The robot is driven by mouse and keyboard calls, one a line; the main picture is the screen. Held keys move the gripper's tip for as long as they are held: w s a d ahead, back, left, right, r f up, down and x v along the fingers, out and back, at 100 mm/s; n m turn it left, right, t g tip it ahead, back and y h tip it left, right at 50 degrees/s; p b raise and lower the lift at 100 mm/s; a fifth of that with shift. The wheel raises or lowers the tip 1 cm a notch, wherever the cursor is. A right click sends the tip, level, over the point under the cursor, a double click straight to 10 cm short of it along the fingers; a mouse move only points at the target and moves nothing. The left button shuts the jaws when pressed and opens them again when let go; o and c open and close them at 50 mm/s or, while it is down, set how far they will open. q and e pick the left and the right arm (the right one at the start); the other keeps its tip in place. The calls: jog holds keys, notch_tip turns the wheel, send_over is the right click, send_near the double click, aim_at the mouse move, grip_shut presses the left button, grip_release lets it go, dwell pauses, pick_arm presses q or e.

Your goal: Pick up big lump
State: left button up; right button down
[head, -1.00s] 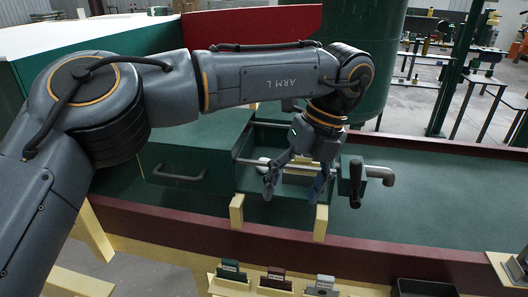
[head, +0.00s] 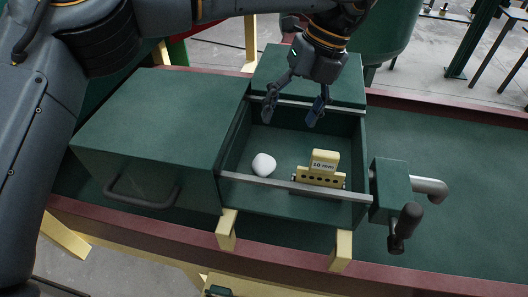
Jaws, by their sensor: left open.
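A white rounded lump (head: 263,164) lies on the floor of an open green box (head: 292,205), near its left wall. It is the only lump I can see, so I cannot compare its size with another. My left gripper (head: 291,117) hangs over the back part of the box with its two fingers apart and nothing between them. In the picture the fingertips are above and to the right of the lump, not touching it. My right gripper is not in view.
A closed green box with a handle (head: 150,140) adjoins at left. A crank mechanism (head: 390,190) is at right. Green surface beyond it is clear.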

aim_at(267, 159)
pick_arm(q)
jog(key=x, duration=0.2)
jog(key=p+x, duration=0.1)
jog(key=x, duration=0.1)
jog(key=s+p+x, duration=0.1)
jog(key=x, duration=0.1)
jog(key=shift+a+f, duration=0.2)
jog(key=shift+a, duration=0.05)
jog(key=shift+a+f, duration=0.1)
jog(key=shift+f, duration=0.2)
jog(key=shift+a+f+p, duration=0.1)
jog(key=shift+f+p, duration=0.1)
jog(key=shift+p, duration=0.2)
jog(key=p+x, duration=0.1)
jog(key=x, duration=0.1)
jog(key=p+x, duration=0.1)
jog(key=x, duration=0.1)
jog(key=shift+s+a+p, duration=0.1)
jog(key=shift+a+p, duration=0.2)
jog(key=shift+a, duration=0.1)
jog(key=shift+f, duration=0.25)
jog(key=c, duration=1.2)
